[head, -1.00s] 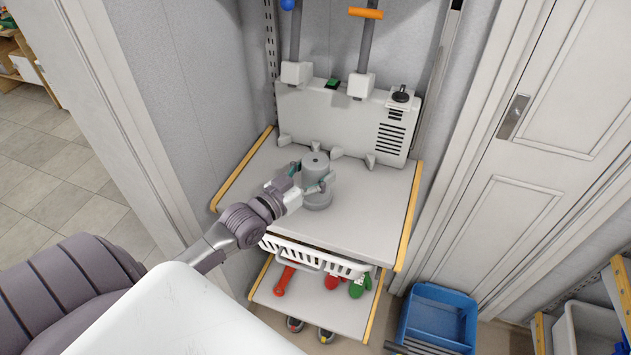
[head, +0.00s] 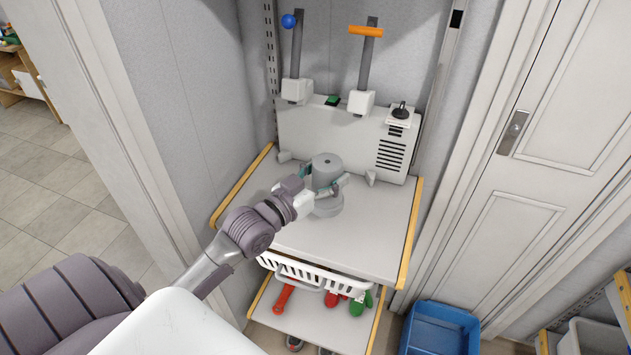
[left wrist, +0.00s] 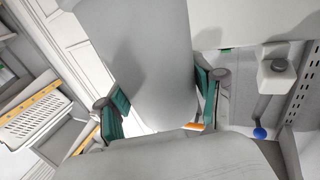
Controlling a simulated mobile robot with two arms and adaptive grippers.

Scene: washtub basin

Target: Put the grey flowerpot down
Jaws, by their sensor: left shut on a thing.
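The grey flowerpot (head: 326,165) stands upright between the fingers of my left gripper (head: 325,184), over the middle of the light grey shelf top (head: 270,220). Its wider lower part shows below the fingers. I cannot tell whether its bottom touches the shelf. My left gripper is shut on the pot, with one finger on each side. In the left wrist view, the pot's grey side (left wrist: 145,60) fills the middle between the teal finger pads. My right gripper is not in view.
A grey-white panel unit (head: 345,140) with a blue-ball lever (head: 289,21) and an orange-handled lever (head: 366,30) stands behind the pot. A white basket (head: 312,275) hangs below the front edge. Bare shelf lies to the right. A blue bin (head: 440,328) is lower right.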

